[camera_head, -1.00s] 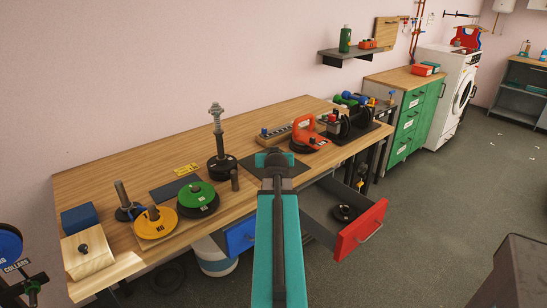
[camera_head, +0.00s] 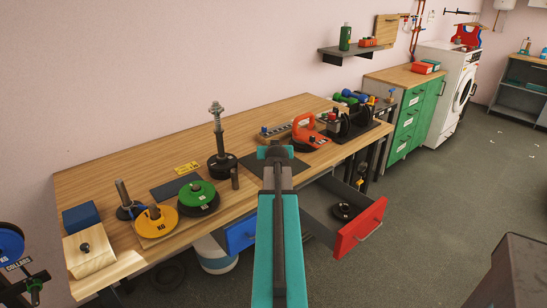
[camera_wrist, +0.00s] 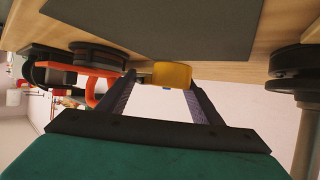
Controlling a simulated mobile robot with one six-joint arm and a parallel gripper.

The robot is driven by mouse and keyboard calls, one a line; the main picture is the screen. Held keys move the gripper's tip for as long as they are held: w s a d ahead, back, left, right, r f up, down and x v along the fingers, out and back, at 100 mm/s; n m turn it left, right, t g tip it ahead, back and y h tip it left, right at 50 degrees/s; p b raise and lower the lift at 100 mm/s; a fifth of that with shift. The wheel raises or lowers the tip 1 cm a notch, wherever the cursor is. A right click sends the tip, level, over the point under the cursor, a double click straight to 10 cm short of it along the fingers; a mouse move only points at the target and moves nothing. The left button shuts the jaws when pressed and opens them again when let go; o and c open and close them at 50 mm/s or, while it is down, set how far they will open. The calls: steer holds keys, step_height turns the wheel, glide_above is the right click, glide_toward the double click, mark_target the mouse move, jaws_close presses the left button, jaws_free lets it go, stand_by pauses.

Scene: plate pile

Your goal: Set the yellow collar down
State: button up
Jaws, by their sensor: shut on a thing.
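The yellow collar (camera_wrist: 172,75) is between the two dark fingers of my gripper (camera_wrist: 162,80) in the wrist view, and the gripper is shut on it. The collar is close to the wooden tabletop and the edge of a dark mat (camera_wrist: 150,25); I cannot tell whether it touches either. In the head view my gripper (camera_head: 276,152) is over the dark mat (camera_head: 298,166) on the bench. My own arm hides the collar there.
On the bench (camera_head: 120,165), a post with a black base (camera_head: 222,164) stands left of my gripper, and an orange-handled thing (camera_head: 307,133) stands right. Green (camera_head: 197,192) and yellow (camera_head: 156,221) plates lie further left. An open red drawer (camera_head: 361,226) juts out below.

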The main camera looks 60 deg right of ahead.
steer(key=shift+f+p, duration=0.35)
steer(key=shift+f, duration=1.35)
steer(key=shift+f, duration=0.15)
steer(key=o, duration=1.1)
steer(key=shift+r, duration=0.2)
steer(key=shift+b+v, duration=0.7)
steer(key=shift+v, duration=3.95)
steer(key=shift+w+d+f+b, duration=0.1)
steer(key=shift+f+b, duration=0.15)
steer(key=shift+b, duration=0.8)
steer(key=b, duration=0.7)
steer(key=shift+r, duration=0.25)
steer(key=b, duration=0.3)
steer(key=a+b, duration=0.1)
steer(key=b, duration=0.3)
steer(key=shift+s+a+r, duration=0.1)
steer(key=shift+s+r, duration=0.1)
steer(key=shift+s, duration=0.2)
